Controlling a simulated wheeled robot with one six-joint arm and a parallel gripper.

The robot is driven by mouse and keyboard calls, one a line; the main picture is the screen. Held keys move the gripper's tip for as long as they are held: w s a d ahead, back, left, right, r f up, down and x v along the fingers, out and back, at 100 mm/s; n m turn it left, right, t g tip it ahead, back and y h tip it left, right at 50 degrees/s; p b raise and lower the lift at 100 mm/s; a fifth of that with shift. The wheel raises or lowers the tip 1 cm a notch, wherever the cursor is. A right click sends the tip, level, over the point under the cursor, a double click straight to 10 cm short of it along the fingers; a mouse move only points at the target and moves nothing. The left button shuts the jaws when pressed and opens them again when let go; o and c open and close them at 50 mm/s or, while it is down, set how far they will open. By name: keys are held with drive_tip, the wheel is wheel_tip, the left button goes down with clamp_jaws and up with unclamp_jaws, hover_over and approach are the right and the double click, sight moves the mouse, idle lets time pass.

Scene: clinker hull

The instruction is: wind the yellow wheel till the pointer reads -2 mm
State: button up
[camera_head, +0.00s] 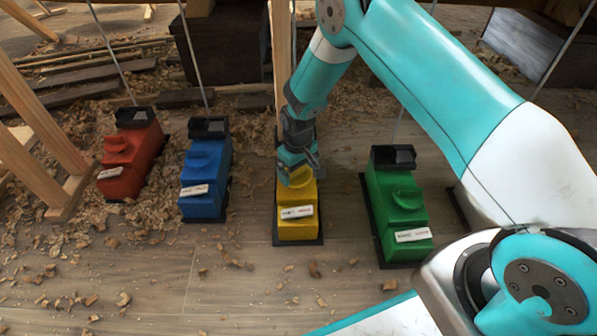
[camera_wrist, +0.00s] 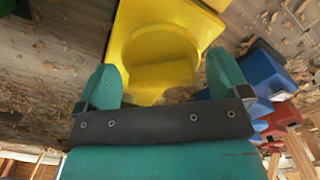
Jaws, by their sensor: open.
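The yellow unit (camera_head: 298,228) stands on a dark base on the floor, with a white label on its near face too small to read. Its round yellow wheel (camera_wrist: 150,45) with a raised bar (camera_wrist: 163,77) shows in the wrist view. My gripper (camera_head: 297,172) is over the top of this unit and hides most of the wheel in the head view. In the wrist view my gripper (camera_wrist: 164,72) is open, one teal finger on each side of the raised bar, with gaps to it. The pointer and scale of the yellow unit are hidden behind my arm.
A red unit (camera_head: 133,158) and a blue unit (camera_head: 205,172) stand to the left, a green unit (camera_head: 395,205) to the right. Thin rods and a wooden post (camera_head: 281,60) rise behind. Wooden legs (camera_head: 50,140) stand far left. The front floor is clear but for shavings.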

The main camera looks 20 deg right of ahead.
drive_tip(key=c, duration=0.9)
drive_tip(key=shift+c, duration=0.2)
drive_tip(key=shift+r+m+p, duration=0.15)
drive_tip(key=shift+m+p, duration=0.15)
drive_tip(key=shift+p, duration=0.15)
drive_tip(key=shift+r+m+p, duration=0.1)
drive_tip(key=shift+m+p, duration=0.8)
drive_tip(key=shift+p, duration=0.15)
drive_tip(key=m+p, duration=0.3)
drive_tip(key=shift+a, duration=0.15)
drive_tip(key=m+p, duration=0.2)
drive_tip(key=m, duration=0.2)
drive_tip(key=shift+m, duration=0.4)
drive_tip(key=shift+w+a+f+m+p, duration=0.1)
drive_tip(key=shift+m+p, duration=0.3)
drive_tip(key=shift+m, duration=0.5)
drive_tip(key=shift+f+m+p, duration=0.1)
drive_tip(key=shift+m+p, duration=0.3)
drive_tip(key=shift+m, duration=0.5)
